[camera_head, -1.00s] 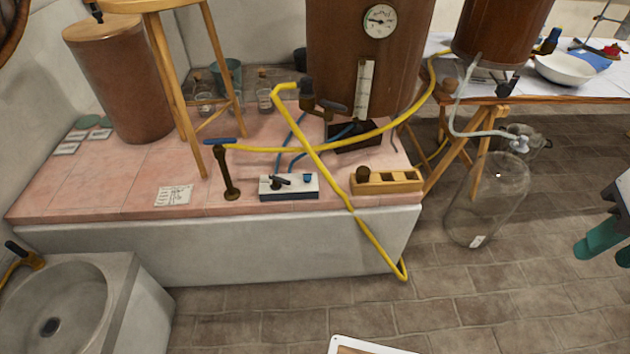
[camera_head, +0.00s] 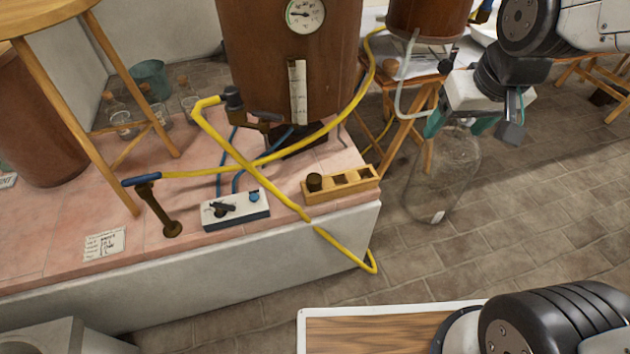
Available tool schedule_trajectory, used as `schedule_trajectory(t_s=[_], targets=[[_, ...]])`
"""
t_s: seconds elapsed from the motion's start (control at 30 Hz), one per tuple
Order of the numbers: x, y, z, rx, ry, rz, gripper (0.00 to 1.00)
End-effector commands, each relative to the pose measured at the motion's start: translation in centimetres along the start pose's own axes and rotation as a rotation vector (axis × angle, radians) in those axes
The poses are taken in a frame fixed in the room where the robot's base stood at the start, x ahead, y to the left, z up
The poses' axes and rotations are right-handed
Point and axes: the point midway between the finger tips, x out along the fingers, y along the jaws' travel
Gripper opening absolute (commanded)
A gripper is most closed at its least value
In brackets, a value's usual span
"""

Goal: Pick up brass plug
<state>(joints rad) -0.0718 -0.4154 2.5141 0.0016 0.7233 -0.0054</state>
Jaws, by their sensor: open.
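A small dark brown, brassy plug (camera_head: 315,182) stands upright in the left slot of a wooden block (camera_head: 345,191). The block lies near the front right corner of the pink tiled platform; its other slots look empty. My gripper (camera_head: 458,125) has teal fingertips and is up to the right of the block, in the picture over the glass jar. The fingers are spread apart with nothing seen between them. The gripper is clear of the plug.
A yellow hose (camera_head: 265,171) crosses the platform and hangs over its front edge, close left of the block. A white switch box (camera_head: 235,213) sits left of the block. A large copper vessel (camera_head: 262,70) stands behind. A glass jar (camera_head: 440,185) stands on the floor at right.

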Motion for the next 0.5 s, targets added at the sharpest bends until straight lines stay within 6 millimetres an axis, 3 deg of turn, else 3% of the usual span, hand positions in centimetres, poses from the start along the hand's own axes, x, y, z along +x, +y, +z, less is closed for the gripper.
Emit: schedule_trajectory(t_s=[0.03, 0.2, 0.33, 0.5], targets=[[2.2, -1.0, -1.7, -0.023, 0.022, -0.009, 0.69], [8.8, -3.8, -7.1, -0.077, 0.156, -0.035, 0.69], [14.0, -6.2, -10.1, -0.112, 0.257, -0.058, 0.69], [20.9, -9.5, -12.4, -0.153, 0.389, -0.091, 0.69]])
